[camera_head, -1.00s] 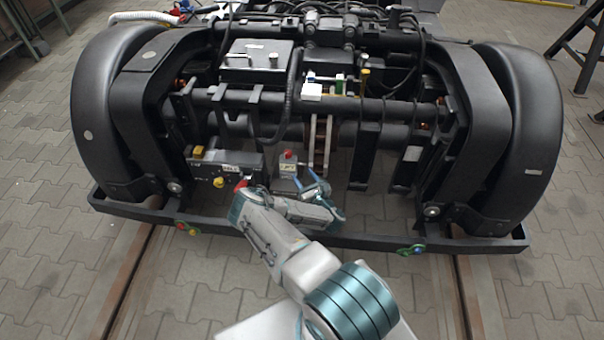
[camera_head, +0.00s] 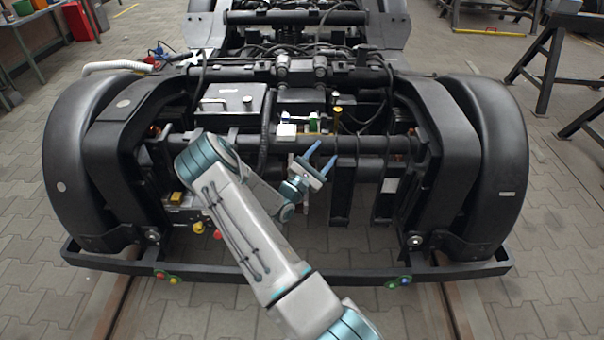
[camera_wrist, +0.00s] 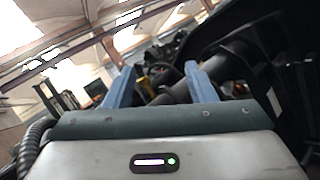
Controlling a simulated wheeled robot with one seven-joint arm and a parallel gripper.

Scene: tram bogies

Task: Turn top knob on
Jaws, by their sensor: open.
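My gripper (camera_head: 321,156) is raised in front of the bogie's middle, with its two blue fingers apart and nothing between them. In the wrist view, the open fingers (camera_wrist: 158,68) point up and forward. Several small parts could be knobs: a yellow piece (camera_head: 175,198) on a dark box at the lower left, a yellow knob (camera_head: 197,227) below it, and a red one (camera_head: 217,234). A yellow-topped post (camera_head: 337,112) stands just beyond my fingers. I cannot tell which is the top knob. My arm hides part of the dark box.
The black bogie has large curved wheel covers at left (camera_head: 62,160) and right (camera_head: 503,150). A low front bar (camera_head: 330,268) carries coloured knobs at left (camera_head: 168,277) and right (camera_head: 399,281). A white block (camera_head: 286,130) sits near the crossbar.

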